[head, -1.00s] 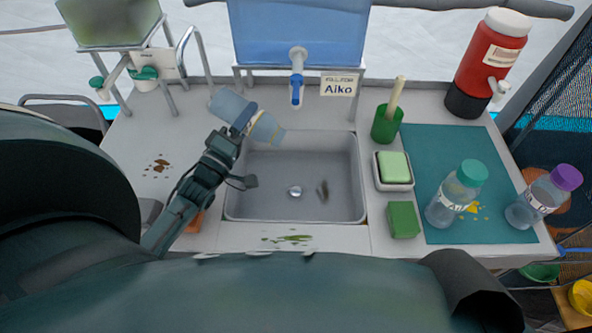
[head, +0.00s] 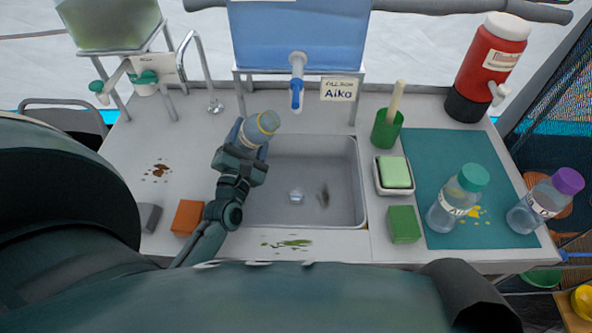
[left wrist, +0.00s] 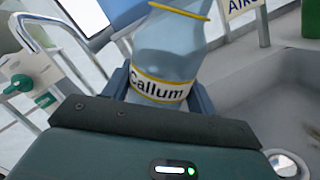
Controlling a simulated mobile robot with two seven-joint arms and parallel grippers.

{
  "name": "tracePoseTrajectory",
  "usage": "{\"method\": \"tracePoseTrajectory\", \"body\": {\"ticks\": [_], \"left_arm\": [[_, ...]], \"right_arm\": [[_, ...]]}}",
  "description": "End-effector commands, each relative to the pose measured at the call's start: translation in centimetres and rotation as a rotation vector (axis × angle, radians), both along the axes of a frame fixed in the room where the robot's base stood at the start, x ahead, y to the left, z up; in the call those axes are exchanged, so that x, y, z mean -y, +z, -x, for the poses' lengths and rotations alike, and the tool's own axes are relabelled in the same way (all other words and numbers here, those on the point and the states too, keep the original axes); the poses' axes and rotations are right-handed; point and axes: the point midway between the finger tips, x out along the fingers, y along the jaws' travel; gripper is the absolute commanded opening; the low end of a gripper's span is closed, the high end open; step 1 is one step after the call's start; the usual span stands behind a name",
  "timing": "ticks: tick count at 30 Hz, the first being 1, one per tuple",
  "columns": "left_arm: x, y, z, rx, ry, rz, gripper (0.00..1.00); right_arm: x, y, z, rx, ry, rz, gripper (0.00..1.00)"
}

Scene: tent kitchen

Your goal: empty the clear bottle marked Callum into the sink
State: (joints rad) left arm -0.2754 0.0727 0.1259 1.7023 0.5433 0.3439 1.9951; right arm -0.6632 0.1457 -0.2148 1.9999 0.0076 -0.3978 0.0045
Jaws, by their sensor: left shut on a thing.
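My left gripper (head: 247,143) is shut on the clear bottle marked Callum (head: 262,126), at the back left corner of the sink (head: 300,160). The bottle leans in the head view, its yellow-ringed end up and to the right. In the left wrist view the bottle (left wrist: 168,55) sits between the fingers, its Callum label and yellow rings facing the camera. My right gripper is not in view.
Right of the sink are a green cup (head: 386,130), a soap dish (head: 394,174) and a green block (head: 403,224). Two bottles stand farther right. An orange block (head: 187,217) lies left.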

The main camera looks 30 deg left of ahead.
Motion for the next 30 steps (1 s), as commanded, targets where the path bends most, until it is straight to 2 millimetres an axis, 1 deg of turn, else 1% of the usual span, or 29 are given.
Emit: {"method": "tracePoseTrajectory", "body": {"ticks": [1,2,3,12,13,15,17,22,25,30], "left_arm": [[0.2,-0.6,0.0,0.001,0.000,0.065,0.31],[0.3,-0.6,0.0,0.004,0.000,0.103,0.31],[0.1,-0.1,0.0,0.008,-0.001,0.152,0.31],[-0.3,0.1,0.0,0.030,-0.006,0.544,0.31],[-0.3,-0.6,0.0,0.029,-0.007,0.571,0.31],[-0.3,-1.9,0.0,0.032,-0.007,0.609,0.31],[-0.3,-2.4,0.0,0.034,-0.008,0.639,0.31],[-0.3,-3.3,-0.1,0.037,-0.009,0.701,0.31],[-0.3,-3.5,-0.1,0.038,-0.009,0.718,0.31],[-0.3,-3.5,0.0,0.039,-0.009,0.724,0.31]], "right_arm": [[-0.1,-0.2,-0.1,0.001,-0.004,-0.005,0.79],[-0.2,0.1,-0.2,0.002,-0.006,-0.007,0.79],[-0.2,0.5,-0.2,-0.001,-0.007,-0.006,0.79],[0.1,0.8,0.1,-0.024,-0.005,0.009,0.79],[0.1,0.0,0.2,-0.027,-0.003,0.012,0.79],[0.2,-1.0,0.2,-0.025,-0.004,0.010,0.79],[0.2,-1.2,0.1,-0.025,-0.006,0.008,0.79],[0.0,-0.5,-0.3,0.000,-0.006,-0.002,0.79],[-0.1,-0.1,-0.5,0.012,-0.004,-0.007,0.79],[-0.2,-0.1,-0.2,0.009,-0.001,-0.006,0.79]]}}
